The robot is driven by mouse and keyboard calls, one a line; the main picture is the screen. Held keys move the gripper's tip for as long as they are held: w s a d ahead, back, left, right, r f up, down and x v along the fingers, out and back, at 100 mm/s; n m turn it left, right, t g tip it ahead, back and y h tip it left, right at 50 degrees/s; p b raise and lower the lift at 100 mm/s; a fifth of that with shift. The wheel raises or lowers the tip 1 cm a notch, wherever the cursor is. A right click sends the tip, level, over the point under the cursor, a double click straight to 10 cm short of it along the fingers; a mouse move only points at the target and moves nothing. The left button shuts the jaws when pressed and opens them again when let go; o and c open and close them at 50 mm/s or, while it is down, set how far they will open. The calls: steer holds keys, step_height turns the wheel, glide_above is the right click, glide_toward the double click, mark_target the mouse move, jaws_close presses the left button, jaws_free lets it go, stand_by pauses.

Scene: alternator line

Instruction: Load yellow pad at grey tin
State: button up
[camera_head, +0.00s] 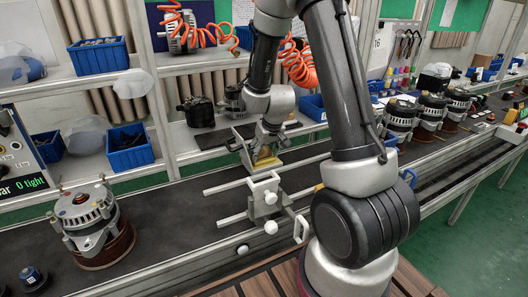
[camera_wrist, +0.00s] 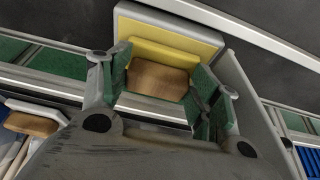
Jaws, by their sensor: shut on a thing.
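My gripper (camera_wrist: 160,82) has its green-padded fingers on both sides of a block with a brown face and a yellow edge, which I take to be the yellow pad (camera_wrist: 158,54). In the head view my gripper (camera_head: 268,147) points down over the conveyor, with a bit of yellow (camera_head: 266,161) under its fingers. In the wrist view a yellow panel with a grey rim (camera_wrist: 172,28) lies just beyond the fingertips. I cannot tell whether the pad touches it, or whether it is the grey tin.
A grey clamp fixture with rods (camera_head: 264,194) stands on the conveyor (camera_head: 165,205) close in front of my gripper. An alternator (camera_head: 90,222) stands at the left and several more (camera_head: 432,108) at the right. Blue bins (camera_head: 130,150) are on the shelves behind.

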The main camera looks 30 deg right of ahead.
mark_target(264, 159)
step_height(264, 159, up, 7)
stand_by(0.7)
stand_by(0.6)
